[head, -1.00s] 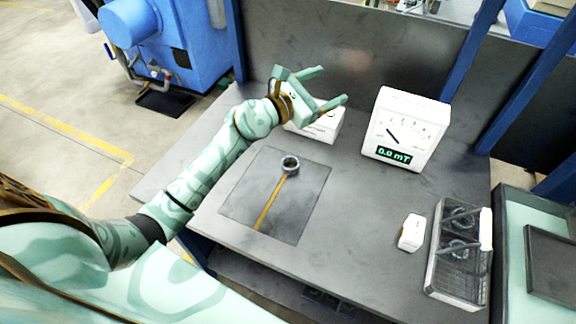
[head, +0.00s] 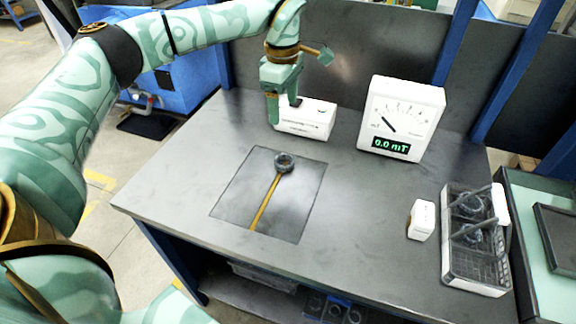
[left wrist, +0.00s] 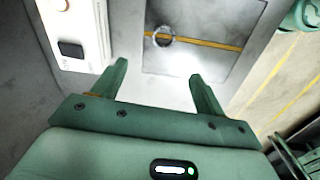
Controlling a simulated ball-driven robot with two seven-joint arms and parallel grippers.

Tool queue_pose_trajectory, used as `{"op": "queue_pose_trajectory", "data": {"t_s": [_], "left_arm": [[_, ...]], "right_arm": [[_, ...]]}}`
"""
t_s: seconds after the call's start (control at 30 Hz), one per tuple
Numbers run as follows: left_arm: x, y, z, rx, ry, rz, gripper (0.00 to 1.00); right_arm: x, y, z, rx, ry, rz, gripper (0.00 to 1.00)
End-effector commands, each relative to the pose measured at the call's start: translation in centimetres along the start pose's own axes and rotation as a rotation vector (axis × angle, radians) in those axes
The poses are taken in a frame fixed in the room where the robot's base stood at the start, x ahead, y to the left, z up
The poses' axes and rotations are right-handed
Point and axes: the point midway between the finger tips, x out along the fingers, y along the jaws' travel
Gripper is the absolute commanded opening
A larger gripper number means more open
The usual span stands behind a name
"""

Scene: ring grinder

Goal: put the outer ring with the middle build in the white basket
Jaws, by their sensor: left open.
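A dark metal ring (head: 284,162) lies at the far end of a yellow stripe on a grey square plate (head: 245,190) on the table. It also shows in the left wrist view (left wrist: 163,36), beyond my fingers. My left gripper (head: 300,92) hangs over the back of the table, above and behind the ring, near a white box. In the left wrist view its fingers (left wrist: 158,72) are wide apart with nothing between them. A basket with a white base (head: 475,285) stands at the table's right edge; dark ring-shaped parts show in it. My right gripper is out of view.
The low white box (head: 308,118) stands at the back, close to my left gripper. A white meter (head: 402,115) reading 0.0 mT stands to its right. A small white block (head: 421,220) is left of the basket. The table front is clear.

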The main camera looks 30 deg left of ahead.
Motion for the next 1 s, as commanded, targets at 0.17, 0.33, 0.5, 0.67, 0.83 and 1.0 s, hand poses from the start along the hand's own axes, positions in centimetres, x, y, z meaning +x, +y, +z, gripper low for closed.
{"op": "queue_pose_trajectory", "data": {"t_s": [0.17,0.33,0.5,0.67,0.83,1.0], "left_arm": [[3.0,-0.5,0.0,0.014,0.002,-0.025,0.73],[7.5,-0.5,0.1,0.015,0.001,-0.025,0.73],[10.4,-0.6,0.1,0.014,0.0,-0.021,0.73],[11.3,-0.6,0.1,0.015,0.0,-0.018,0.73],[13.3,-0.7,0.3,0.015,-0.001,-0.021,0.73],[16.2,-0.9,0.3,0.015,0.0,-0.021,0.73]], "right_arm": [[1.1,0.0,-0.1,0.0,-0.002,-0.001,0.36],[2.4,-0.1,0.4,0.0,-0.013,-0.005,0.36],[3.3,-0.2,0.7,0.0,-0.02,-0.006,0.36],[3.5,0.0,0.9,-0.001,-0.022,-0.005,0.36],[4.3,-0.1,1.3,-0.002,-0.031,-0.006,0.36],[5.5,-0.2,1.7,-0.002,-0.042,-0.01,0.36]]}}
